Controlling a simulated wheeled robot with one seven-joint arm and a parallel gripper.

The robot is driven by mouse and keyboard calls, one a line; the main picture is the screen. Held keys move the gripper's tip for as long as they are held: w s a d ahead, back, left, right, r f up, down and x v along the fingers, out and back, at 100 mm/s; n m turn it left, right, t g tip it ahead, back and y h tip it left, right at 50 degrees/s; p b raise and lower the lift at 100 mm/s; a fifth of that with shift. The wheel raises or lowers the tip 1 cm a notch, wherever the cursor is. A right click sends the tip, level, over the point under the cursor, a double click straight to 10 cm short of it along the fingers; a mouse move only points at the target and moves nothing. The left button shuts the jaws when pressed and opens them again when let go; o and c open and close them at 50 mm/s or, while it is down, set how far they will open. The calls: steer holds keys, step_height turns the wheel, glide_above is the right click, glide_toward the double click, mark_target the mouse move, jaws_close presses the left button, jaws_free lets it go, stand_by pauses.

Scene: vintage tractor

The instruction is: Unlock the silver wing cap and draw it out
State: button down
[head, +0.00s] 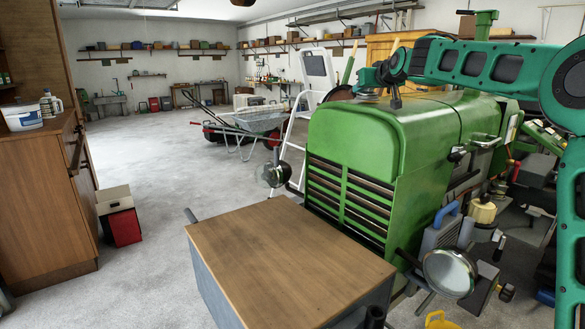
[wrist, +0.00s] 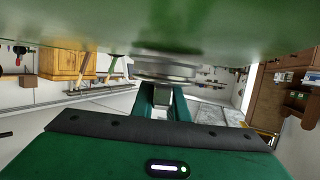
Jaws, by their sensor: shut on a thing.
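The silver wing cap (head: 367,97) sits low on top of the green tractor hood (head: 352,138), near its front. My gripper (head: 368,86) reaches over the hood from the right and is shut on the cap from the side. In the wrist view the picture is upside down, with the green hood (wrist: 60,22) along the top. The cap's round silver body (wrist: 165,70) hangs from it, slightly blurred. My gripper's fingers (wrist: 163,95) meet at the cap. The wing itself is mostly hidden between the fingers, and I cannot tell its turn angle.
A wooden-topped box (head: 290,262) stands in front of the tractor grille. Round headlamps (head: 449,272) stick out at both sides of the grille.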

steer(key=shift+d+m+h, duration=0.25)
steer(key=shift+m+h, duration=0.55)
steer(key=shift+h, duration=0.2)
steer(key=shift+m+h, duration=0.4)
steer(key=shift+h, duration=0.1)
steer(key=shift+d, duration=0.1)
steer(key=shift+r, duration=0.15)
steer(key=shift+r, duration=1.25)
steer(key=shift+r, duration=2.4)
